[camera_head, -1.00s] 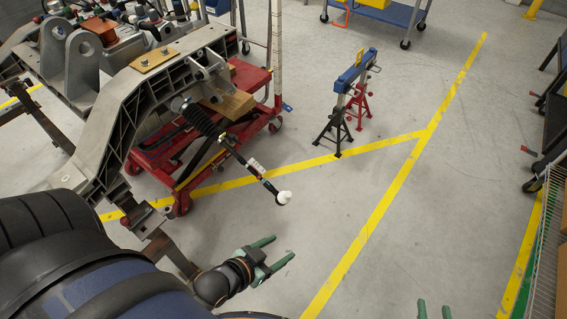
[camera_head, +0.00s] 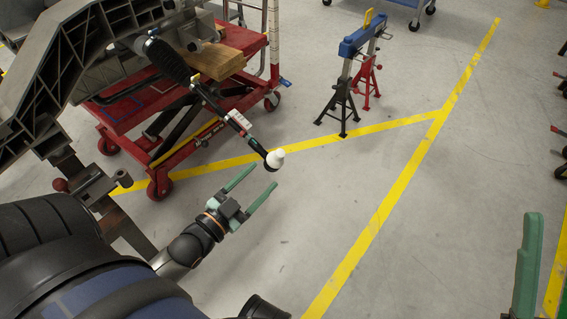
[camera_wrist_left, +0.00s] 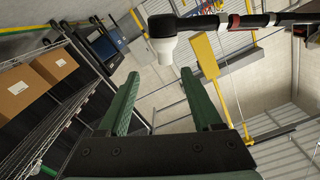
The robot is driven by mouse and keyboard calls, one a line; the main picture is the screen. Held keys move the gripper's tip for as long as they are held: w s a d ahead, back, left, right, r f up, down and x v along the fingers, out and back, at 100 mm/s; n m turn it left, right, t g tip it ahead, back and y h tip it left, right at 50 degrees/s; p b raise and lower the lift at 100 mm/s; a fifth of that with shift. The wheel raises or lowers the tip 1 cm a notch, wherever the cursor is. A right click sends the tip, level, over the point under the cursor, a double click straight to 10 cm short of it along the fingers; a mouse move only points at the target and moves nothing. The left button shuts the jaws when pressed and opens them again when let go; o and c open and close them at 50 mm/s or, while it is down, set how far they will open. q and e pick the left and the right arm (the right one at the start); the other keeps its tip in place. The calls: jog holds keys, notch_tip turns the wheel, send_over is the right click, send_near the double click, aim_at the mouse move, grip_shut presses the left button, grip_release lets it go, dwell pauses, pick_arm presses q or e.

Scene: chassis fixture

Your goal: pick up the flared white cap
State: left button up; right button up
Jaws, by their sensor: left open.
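The flared white cap (camera_head: 275,157) sits on the end of a thin dark rod (camera_head: 238,122) that slopes down from the chassis. In the left wrist view the cap (camera_wrist_left: 162,46) hangs from the rod beyond the fingertips, roughly between them in the picture. My left gripper (camera_head: 263,177) is open and empty, its two green fingers pointing toward the cap. The fingers look apart from the cap. Of my right gripper, a green finger (camera_head: 529,262) shows at the lower right edge; the rest is cut off.
The grey chassis frame (camera_head: 62,72) and a red lift cart (camera_head: 160,178) stand at the left. A blue-topped stand (camera_head: 360,40) is beyond the cap. Open floor with yellow lines lies to the right. The wrist view shows a shelf with boxes (camera_wrist_left: 22,92).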

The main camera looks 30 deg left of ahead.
aim_at(278, 160)
pick_arm(q)
jog(key=w, duration=0.2)
jog(key=w+b, duration=0.1)
jog(key=w, duration=0.2)
jog(key=w+b, duration=0.1)
jog(key=w, duration=0.1)
jog(key=shift+w+d, duration=0.15)
jog(key=shift+d, duration=0.1)
jog(key=w+b, duration=0.1)
jog(key=w, duration=0.1)
jog(key=w+b, duration=0.1)
jog(key=w, duration=0.1)
jog(key=shift+a, duration=0.2)
jog(key=shift+w+r, duration=0.15)
jog(key=shift+w, duration=0.45)
grip_shut()
